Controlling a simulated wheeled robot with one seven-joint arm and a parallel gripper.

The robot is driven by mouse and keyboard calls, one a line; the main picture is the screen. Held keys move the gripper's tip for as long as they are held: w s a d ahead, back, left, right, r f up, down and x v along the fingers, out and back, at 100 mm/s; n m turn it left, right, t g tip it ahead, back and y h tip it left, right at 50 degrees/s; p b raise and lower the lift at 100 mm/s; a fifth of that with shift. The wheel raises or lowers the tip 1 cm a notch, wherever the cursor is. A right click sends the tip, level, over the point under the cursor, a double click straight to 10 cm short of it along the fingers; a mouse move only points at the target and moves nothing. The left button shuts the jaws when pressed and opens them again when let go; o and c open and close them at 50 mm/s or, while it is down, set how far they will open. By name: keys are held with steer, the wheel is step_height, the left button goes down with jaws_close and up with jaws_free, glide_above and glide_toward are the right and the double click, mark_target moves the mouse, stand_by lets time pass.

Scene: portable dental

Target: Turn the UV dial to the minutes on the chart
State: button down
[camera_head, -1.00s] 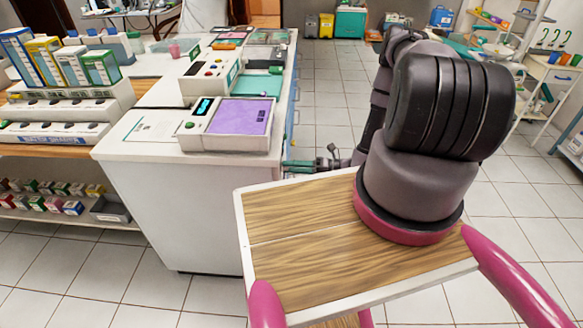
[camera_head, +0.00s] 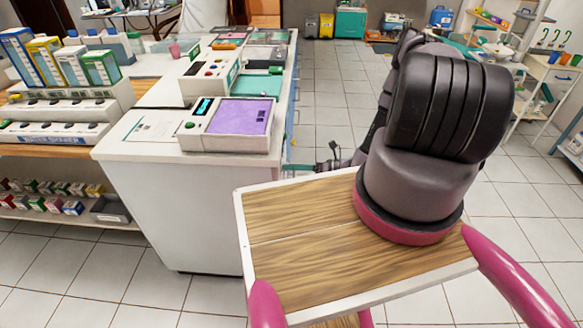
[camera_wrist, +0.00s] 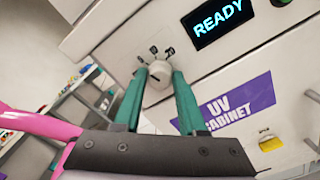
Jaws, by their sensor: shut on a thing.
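In the wrist view, a small white round dial (camera_wrist: 158,78) with a dark pointer line sits on a white panel. Several short black marks fan out above it. My gripper (camera_wrist: 161,74) has its two teal fingers on either side of the dial and is shut on it. A purple label (camera_wrist: 225,108) reads "UV CABINET", and a display (camera_wrist: 219,22) reads "READY". In the head view, the teal fingers (camera_head: 300,168) show only in part by the counter's right side, and the dial is hidden. A paper sheet (camera_head: 140,125) lies on the counter, its print unreadable.
The white counter (camera_head: 170,200) carries a device with a purple top (camera_head: 238,117) and other boxes. A round green button (camera_wrist: 281,2) and a yellow part (camera_wrist: 271,144) are on the panel. Tiled floor right of the counter is clear around my arm.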

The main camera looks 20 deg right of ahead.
steer(key=shift+s, duration=0.1)
steer(key=shift+c, duration=2.4)
jaws_free()
steer(key=v, duration=1)
steer(key=shift+d, duration=0.4)
